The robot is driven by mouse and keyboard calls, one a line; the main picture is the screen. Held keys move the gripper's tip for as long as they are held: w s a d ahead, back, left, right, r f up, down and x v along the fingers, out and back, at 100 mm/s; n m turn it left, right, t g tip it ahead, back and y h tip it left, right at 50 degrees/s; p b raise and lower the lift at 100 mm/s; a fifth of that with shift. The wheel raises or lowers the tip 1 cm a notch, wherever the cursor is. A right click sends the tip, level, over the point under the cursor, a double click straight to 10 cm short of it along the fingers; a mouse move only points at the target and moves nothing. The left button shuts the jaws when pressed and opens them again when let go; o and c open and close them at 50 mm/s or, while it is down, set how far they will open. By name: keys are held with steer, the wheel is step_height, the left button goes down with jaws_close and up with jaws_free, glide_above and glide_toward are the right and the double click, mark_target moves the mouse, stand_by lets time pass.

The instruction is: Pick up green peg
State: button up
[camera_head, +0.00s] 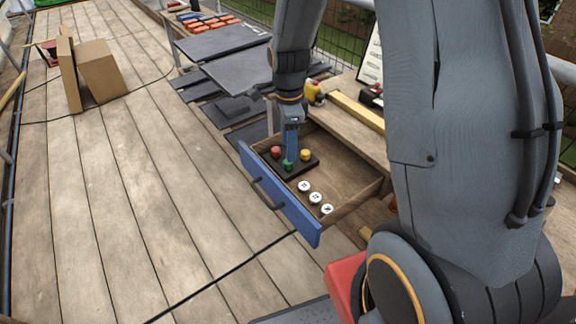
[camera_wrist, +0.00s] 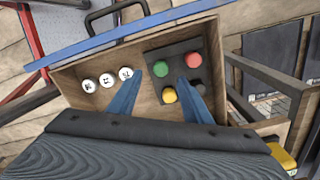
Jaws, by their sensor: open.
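The green peg (camera_head: 288,165) stands in a dark peg block (camera_head: 299,170) inside an open drawer. The block also holds a red peg (camera_head: 275,151) and a yellow peg (camera_head: 305,154). My gripper (camera_head: 291,154) reaches down over the block, close to the green peg. In the wrist view, its two blue fingers are apart. The green peg (camera_wrist: 161,68) appears between and just beyond the fingertips, with the yellow peg (camera_wrist: 169,95) between the fingers. The red peg (camera_wrist: 193,60) is right of the fingers. Contact with the green peg cannot be told.
The blue-fronted drawer (camera_head: 270,195) also holds three white round pieces (camera_head: 315,197). Its wooden walls surround the block. A workbench (camera_head: 350,125) is behind, with a yellow bottle (camera_head: 313,92) on it. Dark slabs (camera_head: 235,75) lie farther back. The plank floor at left is mostly clear.

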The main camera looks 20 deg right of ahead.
mark_target(288, 167)
steer(key=shift+a+f+p, duration=0.1)
steer(key=shift+f+p, duration=0.3)
steer(key=shift+f, duration=2.4)
steer(key=c, duration=1.1)
